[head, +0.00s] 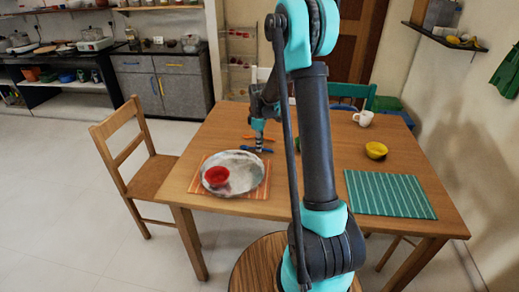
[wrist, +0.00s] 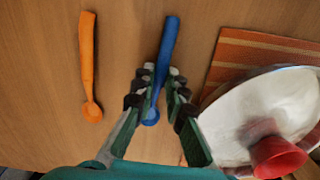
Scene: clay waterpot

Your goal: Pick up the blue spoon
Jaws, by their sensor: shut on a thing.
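The blue spoon (wrist: 168,42) lies on the table between the fingers of my gripper (wrist: 159,82) in the wrist view. Its handle points up in the picture, and part of its lower end is covered by the fingers. My gripper is shut on the spoon. In the head view the spoon (head: 262,149) shows as a small blue strip on the table behind the metal plate, with my gripper (head: 258,140) right over it. I cannot tell whether the spoon is lifted off the table.
An orange spoon (wrist: 87,60) lies left of the blue one. A metal plate (head: 245,181) with a red bowl (head: 216,175) stands on an orange mat (wrist: 250,52) to the right in the wrist view. A yellow bowl (head: 376,150), white mug (head: 363,118) and green mat (head: 390,194) are farther right.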

